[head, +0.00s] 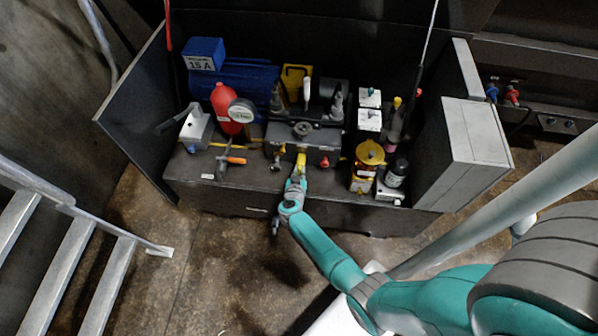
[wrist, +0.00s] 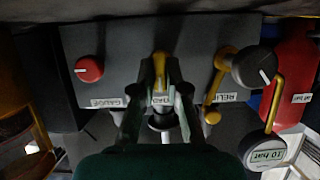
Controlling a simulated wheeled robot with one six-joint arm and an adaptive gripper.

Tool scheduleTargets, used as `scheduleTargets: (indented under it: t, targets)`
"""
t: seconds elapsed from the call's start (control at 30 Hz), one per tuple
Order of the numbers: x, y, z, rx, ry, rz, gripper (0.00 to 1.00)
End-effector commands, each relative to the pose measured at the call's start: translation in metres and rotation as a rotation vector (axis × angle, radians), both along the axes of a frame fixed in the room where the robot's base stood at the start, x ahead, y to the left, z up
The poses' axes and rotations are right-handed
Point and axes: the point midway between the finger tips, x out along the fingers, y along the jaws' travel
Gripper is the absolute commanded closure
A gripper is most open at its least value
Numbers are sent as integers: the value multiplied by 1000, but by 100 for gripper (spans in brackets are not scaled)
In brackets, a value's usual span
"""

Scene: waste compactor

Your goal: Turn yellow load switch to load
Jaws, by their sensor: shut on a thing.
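The yellow load switch (head: 301,159) is on the front of the dark grey valve block (head: 313,143), in the middle of the bench. In the wrist view the yellow switch (wrist: 159,63) stands between my fingertips, above a small label (wrist: 159,99) that my fingers partly hide. My gripper (head: 298,175) reaches the block from the front, and its two fingers (wrist: 162,77) are closed on the switch from both sides. The fingers cover part of the switch, so its exact turn is hard to read.
In the wrist view a red knob (wrist: 89,69) marked GAUGE is on the left. A brass lever (wrist: 217,88) by a RELIEF label and a black knob (wrist: 254,67) are on the right. An orange-handled tool (head: 231,159) lies left of the block; a yellow filter unit (head: 368,157) stands right.

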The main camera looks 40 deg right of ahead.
Motion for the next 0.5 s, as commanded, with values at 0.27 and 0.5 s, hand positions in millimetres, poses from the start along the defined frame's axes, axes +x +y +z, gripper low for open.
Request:
scheduleTargets:
  t: [0.27,0.5]
  targets:
    - [0,-3,2,84,-113,-3,100]
    - [-1,-5,2,203,-266,-4,100]
